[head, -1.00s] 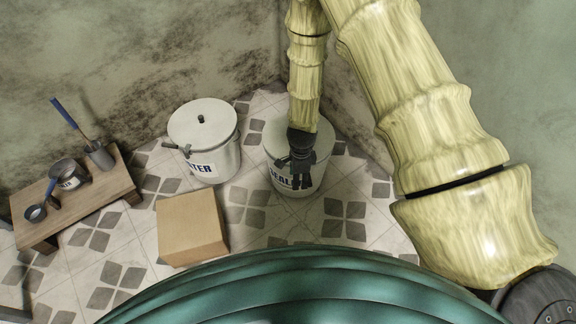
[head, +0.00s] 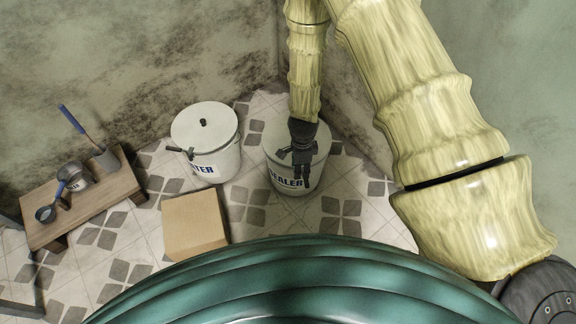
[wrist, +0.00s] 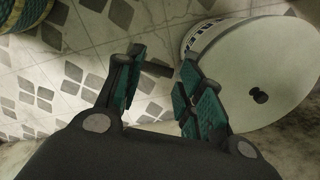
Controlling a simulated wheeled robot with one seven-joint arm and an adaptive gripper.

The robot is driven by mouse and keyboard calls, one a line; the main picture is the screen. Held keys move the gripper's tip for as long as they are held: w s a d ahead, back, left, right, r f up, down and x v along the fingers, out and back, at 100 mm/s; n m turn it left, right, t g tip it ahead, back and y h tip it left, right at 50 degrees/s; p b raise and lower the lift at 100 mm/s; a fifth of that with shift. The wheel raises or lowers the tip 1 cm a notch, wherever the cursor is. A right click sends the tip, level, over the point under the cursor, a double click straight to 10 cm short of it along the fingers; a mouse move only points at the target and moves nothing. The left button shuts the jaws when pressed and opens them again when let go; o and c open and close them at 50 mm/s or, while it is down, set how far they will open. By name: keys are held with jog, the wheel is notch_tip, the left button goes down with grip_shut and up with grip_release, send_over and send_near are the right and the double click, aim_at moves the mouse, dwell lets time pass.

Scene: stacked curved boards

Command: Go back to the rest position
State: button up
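My gripper (head: 299,172) hangs fingers-down in front of the right-hand white bucket (head: 270,165), which has a lid and blue lettering reading "SEALER". In the wrist view my gripper (wrist: 162,66) has its two fingers apart. A short dark bar (wrist: 157,69) shows between the fingertips. It may be the bucket's tap, and I cannot tell whether it touches a finger. The bucket's lid (wrist: 245,75) with its dark knob is right of the fingers in the wrist view. My fingers hide part of the bucket's front in the head view.
Another lidded white bucket (head: 207,135) with a tap stands to the left. A cardboard box (head: 193,220) sits on the tiled floor in front. Walls close in behind the buckets.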

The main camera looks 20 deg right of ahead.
jog(key=shift+f, duration=0.1)
dwell(0.3)
jog(key=s+d+f+n+h, duration=0.1)
jog(key=s+d+f+n, duration=0.1)
jog(key=s+n, duration=0.45)
jog(key=s+d+f+n, duration=0.1)
jog(key=s+f+n, duration=0.15)
jog(key=s, duration=0.75)
jog(key=s+a+r+n+y, duration=0.1)
jog(key=s+a+r+n, duration=0.15)
jog(key=s+n, duration=1)
notch_tip(320, 180, up, 17)
jog(key=s+m+p, duration=0.1)
jog(key=m+p, duration=0.1)
jog(key=p, duration=1.5)
jog(key=shift+s+d+p, duration=0.15)
jog(key=shift+s+p, duration=0.05)
jog(key=shift+p, duration=0.1)
jog(key=shift+f, duration=0.1)
